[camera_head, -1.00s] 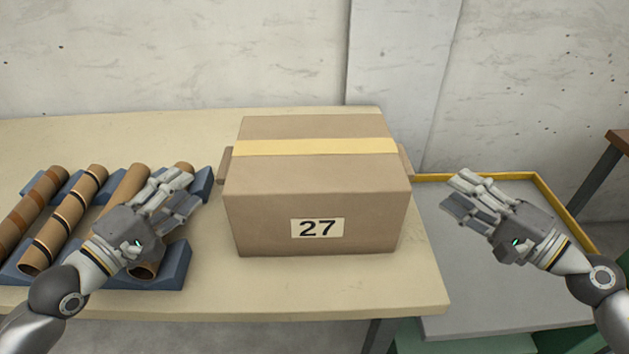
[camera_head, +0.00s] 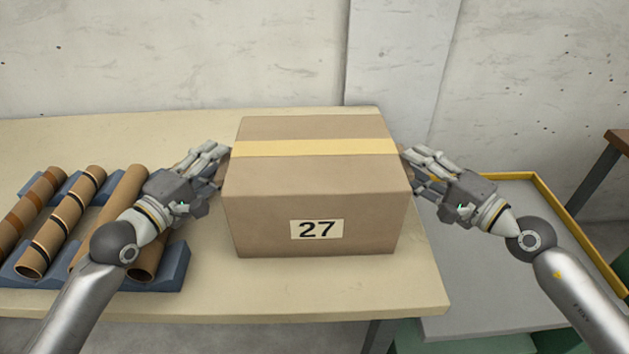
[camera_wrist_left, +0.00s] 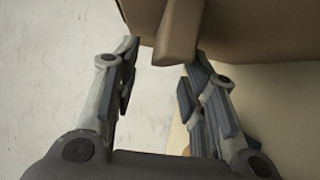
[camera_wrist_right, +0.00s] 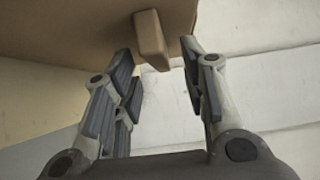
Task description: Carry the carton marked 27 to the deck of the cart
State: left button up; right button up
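The brown carton marked 27 (camera_head: 316,190) stands upright on the table, with a yellow tape strip across its top. A handle block sticks out of each side; one shows in the left wrist view (camera_wrist_left: 178,35) and the other in the right wrist view (camera_wrist_right: 151,40). My left gripper (camera_head: 218,160) is at the carton's left side, fingers open around the line of its handle. My right gripper (camera_head: 412,165) is at the right side, also open, with the handle just ahead of its fingertips. The cart's grey deck (camera_head: 490,290) with a yellow rim lies right of the table.
The beige table (camera_head: 330,290) has a blue rack (camera_head: 172,270) with several cardboard tubes (camera_head: 85,205) on the left, close to my left arm. A wall stands behind. A brown-topped piece of furniture (camera_head: 620,140) is at the far right. The visible deck looks empty.

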pick_arm(q)
jog(key=shift+w+d, duration=0.25)
jog(key=shift+w, duration=0.2)
pick_arm(e)
jog(key=shift+w+a, duration=0.4)
pick_arm(q)
jog(key=shift+c, duration=0.3)
pick_arm(e)
jog(key=shift+c, duration=0.3)
pick_arm(q)
grip_shut()
pick_arm(e)
grip_shut()
pick_arm(q)
jog(key=shift+r, duration=0.25)
pick_arm(e)
jog(key=shift+r, duration=0.3)
